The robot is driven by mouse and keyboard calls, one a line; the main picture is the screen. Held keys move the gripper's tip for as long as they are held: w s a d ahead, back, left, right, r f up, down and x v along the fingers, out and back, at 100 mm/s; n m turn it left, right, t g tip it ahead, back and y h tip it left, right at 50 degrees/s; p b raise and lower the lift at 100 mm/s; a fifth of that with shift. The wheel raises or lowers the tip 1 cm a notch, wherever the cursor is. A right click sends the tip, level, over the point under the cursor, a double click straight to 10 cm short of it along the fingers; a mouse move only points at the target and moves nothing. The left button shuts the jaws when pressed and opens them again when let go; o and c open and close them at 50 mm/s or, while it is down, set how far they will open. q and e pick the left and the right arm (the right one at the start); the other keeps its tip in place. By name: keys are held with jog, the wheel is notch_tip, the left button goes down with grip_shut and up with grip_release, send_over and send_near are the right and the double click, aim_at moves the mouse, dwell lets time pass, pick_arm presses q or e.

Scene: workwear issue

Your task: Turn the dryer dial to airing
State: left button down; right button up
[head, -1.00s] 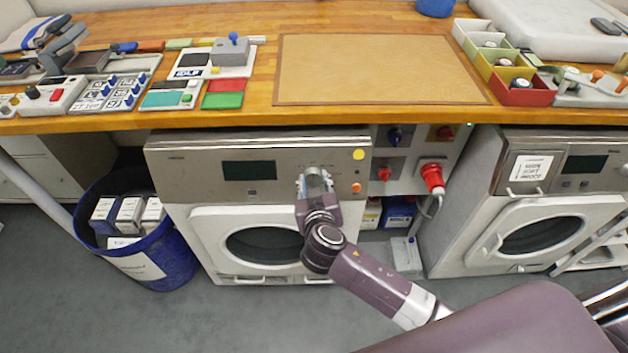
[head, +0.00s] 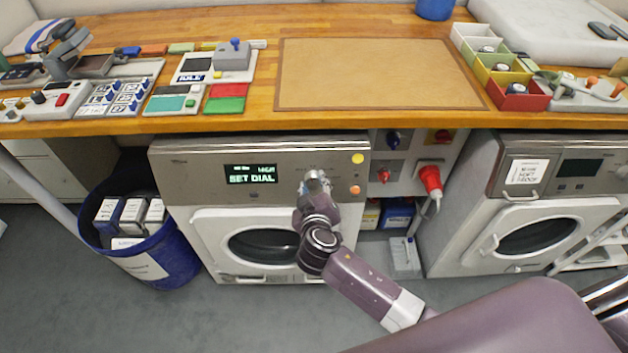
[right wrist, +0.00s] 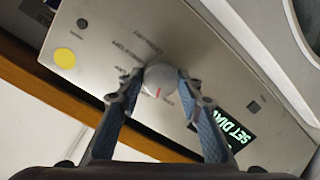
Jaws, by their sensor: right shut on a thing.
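The dryer (head: 200,160) stands under the wooden counter, left of centre in the head view. Its display (head: 251,174) is lit and reads "SET DIAL"; it also shows in the right wrist view (right wrist: 238,124). My right gripper (head: 317,180) is at the dryer's control panel. In the right wrist view my right gripper (right wrist: 158,84) has its two blue-padded fingers closed on the round silver dial (right wrist: 160,76). A red mark shows on the dial's face. Printed labels surround it, too blurred to read surely. My left gripper is out of view.
A yellow round spot (head: 358,159) and an orange button (head: 355,190) sit right of the dial. A blue bin (head: 165,262) stands left of the dryer. A second machine (head: 460,190) stands to the right. The counter mat (head: 380,75) is bare.

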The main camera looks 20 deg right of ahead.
jog(key=shift+n+h+p, duration=0.3)
jog(key=shift+n+p, duration=0.55)
jog(key=shift+n, duration=1.15)
jog(key=o, duration=1.2)
jog(key=shift+c, duration=0.2)
jog(key=shift+a, duration=0.1)
jog(key=v, duration=1.2)
